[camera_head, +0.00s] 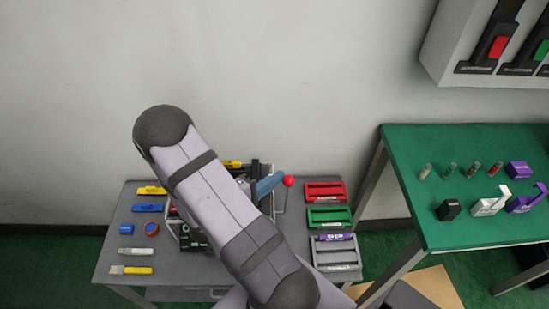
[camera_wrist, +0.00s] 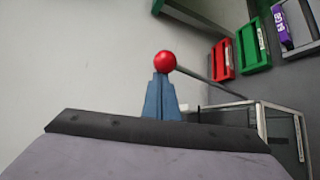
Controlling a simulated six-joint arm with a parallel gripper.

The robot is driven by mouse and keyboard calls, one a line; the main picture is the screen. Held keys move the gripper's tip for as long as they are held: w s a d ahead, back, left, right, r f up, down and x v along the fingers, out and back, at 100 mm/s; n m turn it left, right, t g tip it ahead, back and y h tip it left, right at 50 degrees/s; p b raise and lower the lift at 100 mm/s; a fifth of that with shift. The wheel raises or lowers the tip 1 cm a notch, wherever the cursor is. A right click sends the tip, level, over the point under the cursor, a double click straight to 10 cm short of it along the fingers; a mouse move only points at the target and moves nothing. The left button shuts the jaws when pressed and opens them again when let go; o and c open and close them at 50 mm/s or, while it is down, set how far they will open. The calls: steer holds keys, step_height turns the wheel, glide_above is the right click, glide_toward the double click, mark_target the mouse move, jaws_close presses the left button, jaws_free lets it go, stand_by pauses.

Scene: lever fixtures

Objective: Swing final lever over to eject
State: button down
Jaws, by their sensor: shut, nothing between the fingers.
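The lever's red ball knob (camera_head: 289,181) stands out to the right of my arm in the head view, above the grey table. In the wrist view, the red ball (camera_wrist: 165,62) sits right at the tips of my blue gripper fingers (camera_wrist: 160,78). The fingers are together and shut, with nothing between them. The tips look touching or very near the ball; I cannot tell which. A thin grey lever rod (camera_wrist: 195,80) runs from the ball down to the right. In the head view, my gripper (camera_head: 279,178) points right at the ball. My arm hides much of the fixture.
Red (camera_head: 324,192), green (camera_head: 329,217) and grey (camera_head: 335,252) trays stand at the table's right side. Yellow, blue and other small items lie at its left. A green-topped table (camera_head: 460,230) stands further right. A wall box with switches hangs above it.

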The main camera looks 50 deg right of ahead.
steer(key=shift+s+a+f, duration=0.15)
steer(key=shift+s, duration=0.15)
steer(key=shift+w, duration=0.1)
steer(key=w+a, duration=0.3)
steer(key=a, duration=0.6)
steer(key=shift+w+b, duration=0.35)
steer(key=shift+b, duration=0.05)
